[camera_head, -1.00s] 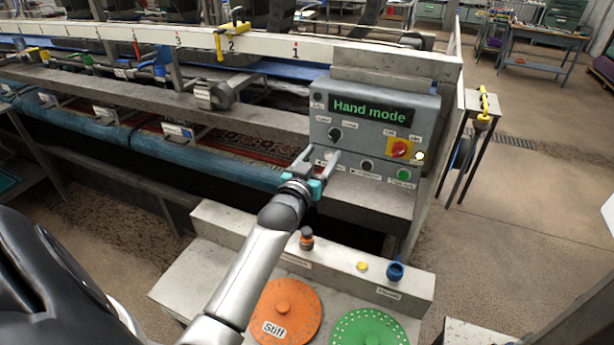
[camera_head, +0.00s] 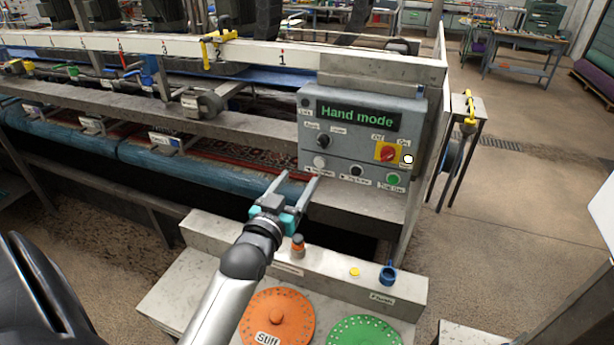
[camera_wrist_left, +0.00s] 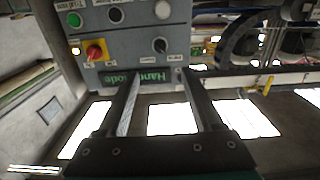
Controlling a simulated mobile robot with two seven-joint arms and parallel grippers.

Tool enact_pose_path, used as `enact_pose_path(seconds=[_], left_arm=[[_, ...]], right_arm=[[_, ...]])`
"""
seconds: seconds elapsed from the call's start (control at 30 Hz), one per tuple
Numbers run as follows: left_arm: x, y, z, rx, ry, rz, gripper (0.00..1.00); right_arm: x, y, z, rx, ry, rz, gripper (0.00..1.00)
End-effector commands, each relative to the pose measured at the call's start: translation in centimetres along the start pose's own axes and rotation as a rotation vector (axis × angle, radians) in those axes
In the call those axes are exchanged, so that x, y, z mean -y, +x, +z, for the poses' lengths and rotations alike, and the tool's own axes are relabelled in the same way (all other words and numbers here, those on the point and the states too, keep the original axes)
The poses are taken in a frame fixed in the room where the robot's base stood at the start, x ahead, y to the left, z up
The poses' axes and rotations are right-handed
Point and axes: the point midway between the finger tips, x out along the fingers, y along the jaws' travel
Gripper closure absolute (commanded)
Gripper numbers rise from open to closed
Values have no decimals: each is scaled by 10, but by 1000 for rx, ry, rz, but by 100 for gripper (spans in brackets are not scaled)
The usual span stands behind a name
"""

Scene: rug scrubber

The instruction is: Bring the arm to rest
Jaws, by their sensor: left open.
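My left gripper (camera_head: 295,190) is open and empty, in front of and below the grey control panel (camera_head: 345,145). Its two fingers point toward the panel, with a gap between them and the panel's knobs. The panel's display reads "Hand mode" (camera_head: 357,116). A red switch on a yellow plate (camera_head: 389,152), a green button (camera_head: 393,179) and dark knobs sit on its face. In the left wrist view, the gripper's fingers (camera_wrist_left: 168,100) stand apart, with the panel (camera_wrist_left: 130,35) beyond them upside down. My right gripper is not in view.
The scrubber's blue roller (camera_head: 215,175) and rug (camera_head: 250,152) lie to the left. Open floor (camera_head: 520,220) is at right.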

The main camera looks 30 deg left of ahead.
Motion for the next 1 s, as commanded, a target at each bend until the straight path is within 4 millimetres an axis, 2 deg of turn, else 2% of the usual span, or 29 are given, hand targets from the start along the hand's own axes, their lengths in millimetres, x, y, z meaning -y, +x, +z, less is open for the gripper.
enact_pose_path(seconds=[0.27,0.37,0.47,0.67,0.8,1.0], left_arm=[[-2,-1,2,10,1,4,33],[-11,-6,12,65,11,27,33],[-30,-20,32,185,34,71,33],[-71,-76,85,512,105,175,33],[-90,-128,114,739,161,232,33],[-101,-196,134,990,227,281,33]], right_arm=[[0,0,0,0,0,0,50],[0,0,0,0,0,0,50],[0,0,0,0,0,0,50],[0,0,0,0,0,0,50],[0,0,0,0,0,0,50],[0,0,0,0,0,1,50]])
